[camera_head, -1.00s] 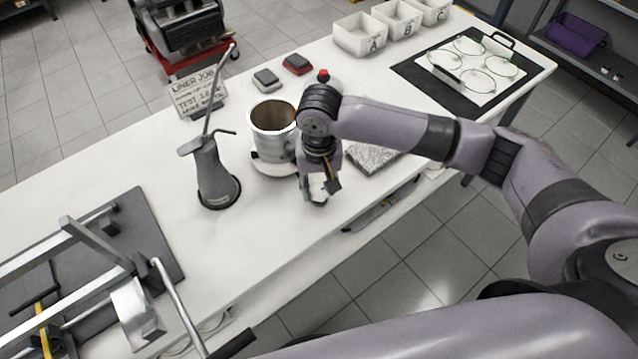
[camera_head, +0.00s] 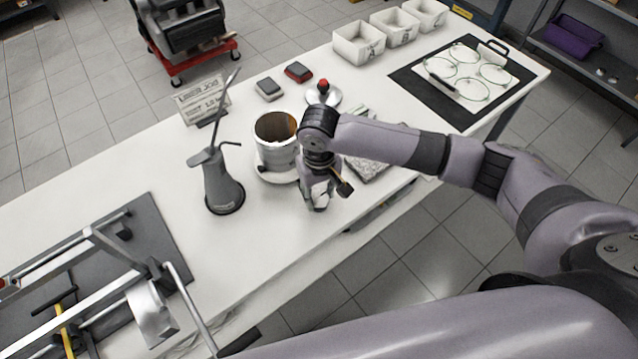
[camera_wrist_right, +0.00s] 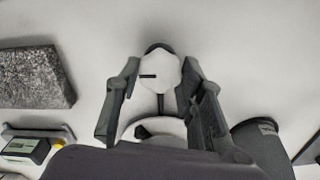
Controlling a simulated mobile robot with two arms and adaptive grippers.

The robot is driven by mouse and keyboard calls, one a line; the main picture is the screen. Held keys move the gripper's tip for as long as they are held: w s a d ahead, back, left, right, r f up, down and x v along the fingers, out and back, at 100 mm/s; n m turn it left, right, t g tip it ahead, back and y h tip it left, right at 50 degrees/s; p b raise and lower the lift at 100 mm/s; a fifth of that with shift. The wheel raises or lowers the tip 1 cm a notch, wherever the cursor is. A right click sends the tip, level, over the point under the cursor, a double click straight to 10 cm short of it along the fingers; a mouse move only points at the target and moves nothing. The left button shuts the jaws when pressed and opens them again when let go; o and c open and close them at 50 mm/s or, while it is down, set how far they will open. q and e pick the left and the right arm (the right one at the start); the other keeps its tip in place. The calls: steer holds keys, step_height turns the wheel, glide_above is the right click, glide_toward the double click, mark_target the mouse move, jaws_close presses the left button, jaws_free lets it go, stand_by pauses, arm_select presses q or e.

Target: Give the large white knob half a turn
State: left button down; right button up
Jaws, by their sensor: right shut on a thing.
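The large white knob (camera_wrist_right: 160,74) shows in the right wrist view, with a lobed rim and a black line pointing left. My right gripper (camera_wrist_right: 158,82) has one finger on each side of it and is shut on it. A dark stem runs from the knob toward a white round base (camera_wrist_right: 160,128), partly hidden by the gripper. In the head view my right gripper (camera_head: 318,203) points down at the front of the table, and the knob is mostly hidden between its fingers. A metal cylinder (camera_head: 275,150) stands on the round base just behind. My left gripper is not in view.
A grey oil can (camera_head: 222,185) stands left of the cylinder. A rough grey block (camera_head: 366,168) lies right of the gripper. A metal frame (camera_head: 90,265) sits on a dark mat at the left. White bins (camera_head: 358,42) and a black mat (camera_head: 412,72) are farther back.

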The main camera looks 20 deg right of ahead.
mark_target(319, 196)
steer(key=n+p, duration=0.1)
steer(key=n, duration=0.1)
steer(key=n+p, duration=0.1)
steer(key=p, duration=0.1)
steer(key=shift+r+n, duration=0.3)
steer(key=shift+n, duration=0.1)
steer(key=n+p, duration=0.3)
steer(key=n, duration=0.1)
steer(key=shift+f+n, duration=0.1)
steer(key=shift+n, duration=0.2)
steer(key=n+p, duration=0.2)
steer(key=n, duration=0.2)
steer(key=n+p, duration=0.1)
steer(key=n, duration=0.4)
steer(key=shift+f, duration=0.15)
steer(key=shift+n, duration=0.3)
steer(key=o, duration=1.1)
steer(key=shift+o, duration=0.2)
step_height(319, 196, up, 12)
